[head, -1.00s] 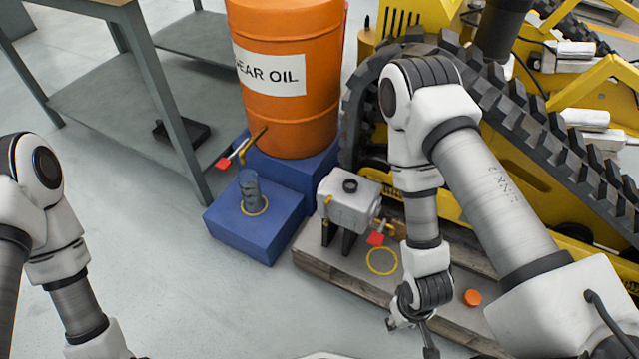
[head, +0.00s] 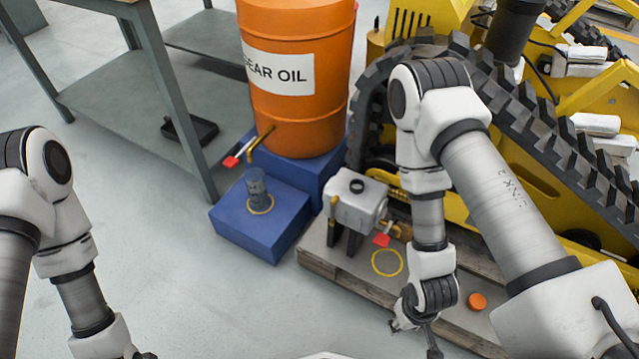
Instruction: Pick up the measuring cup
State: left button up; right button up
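The measuring cup (head: 257,187) looks like a grey, translucent cylinder. It stands upright inside a yellow ring on the lower blue block, below the tap of the orange drum. My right gripper (head: 415,335) hangs over the front of the wooden pallet, right of and nearer than the cup, and does not touch it. Its fingers are partly cut off at the bottom edge and their opening is unclear. My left arm comes down at the left edge; only a dark bit of its gripper (head: 146,355) shows at the bottom. Neither gripper is near the cup.
The orange gear oil drum (head: 297,110) with a red-handled tap stands behind the cup. A grey tank (head: 357,205) stands on the pallet (head: 345,275) beside a yellow ring and an orange cap (head: 477,301). A grey bench (head: 125,90) is at left. Floor left of the cup is clear.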

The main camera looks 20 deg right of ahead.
aim_at(257, 190)
jog(key=i+j+z, duration=0.25)
jog(key=z, duration=0.15)
jog(key=i+j+z, duration=0.2)
jog(key=j+z, duration=0.25)
